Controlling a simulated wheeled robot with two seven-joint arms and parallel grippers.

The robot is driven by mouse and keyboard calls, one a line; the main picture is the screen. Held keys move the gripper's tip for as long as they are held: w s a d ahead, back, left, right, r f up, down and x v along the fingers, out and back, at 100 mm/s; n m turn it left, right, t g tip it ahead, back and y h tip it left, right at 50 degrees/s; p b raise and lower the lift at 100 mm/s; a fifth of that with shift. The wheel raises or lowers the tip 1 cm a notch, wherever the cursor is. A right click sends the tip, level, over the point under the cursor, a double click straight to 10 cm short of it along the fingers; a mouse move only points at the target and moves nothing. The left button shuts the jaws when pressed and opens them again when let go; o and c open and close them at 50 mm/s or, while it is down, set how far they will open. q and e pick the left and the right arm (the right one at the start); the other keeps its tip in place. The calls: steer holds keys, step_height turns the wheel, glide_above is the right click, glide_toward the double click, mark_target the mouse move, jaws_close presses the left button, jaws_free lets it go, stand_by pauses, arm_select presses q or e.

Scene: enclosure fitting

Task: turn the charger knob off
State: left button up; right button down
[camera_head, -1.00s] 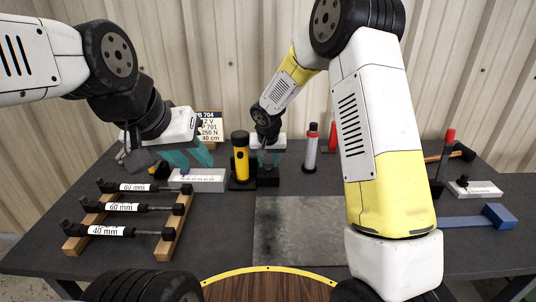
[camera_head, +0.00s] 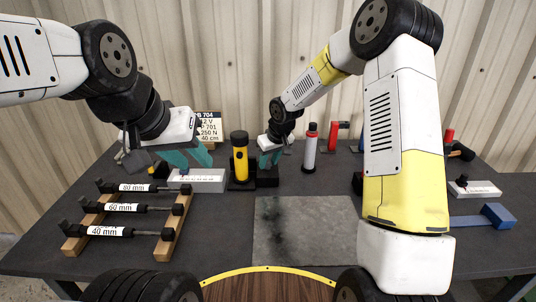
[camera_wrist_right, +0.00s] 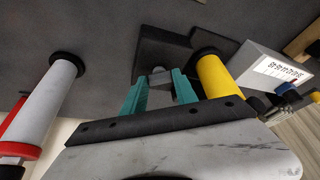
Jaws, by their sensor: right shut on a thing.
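The black charger (camera_head: 242,184) stands at the back middle of the table, with a yellow and black flashlight (camera_head: 240,160) upright in it. My right gripper (camera_head: 269,160) reaches down at the charger's right part. In the right wrist view its teal fingers (camera_wrist_right: 160,90) are shut on a small grey piece, which I take as the charger knob (camera_wrist_right: 159,77). The fingers hide most of the knob, so its setting cannot be read. My left gripper (camera_head: 190,158) has its teal fingers apart and empty, just above a white labelled box (camera_head: 200,181).
A white and red cylinder (camera_head: 309,152) stands right of my right gripper. A rack with labelled black bars (camera_head: 130,208) is front left. A grey metal plate (camera_head: 300,232) covers the table's middle. A blue block (camera_head: 497,215) lies at the right.

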steer(key=n, duration=0.2)
steer(key=n+g+y, duration=0.1)
steer(key=n, duration=0.1)
steer(key=n+g, duration=0.1)
steer(key=n, duration=0.1)
steer(key=shift+w+d+n+y, duration=0.25)
steer(key=shift+n+y, duration=0.05)
steer(key=shift+y, duration=0.1)
steer(key=n+g, duration=0.1)
steer(key=n, duration=0.1)
steer(key=n+g, duration=0.1)
steer(key=n, duration=0.2)
steer(key=shift+w, duration=0.2)
steer(key=shift+n, duration=0.3)
steer(key=c, duration=1)
jaws_free()
steer(key=shift+o, duration=0.2)
steer(key=shift+r, duration=0.1)
steer(key=v, duration=0.7)
steer(key=shift+d+r, duration=0.25)
steer(key=shift+d, duration=0.1)
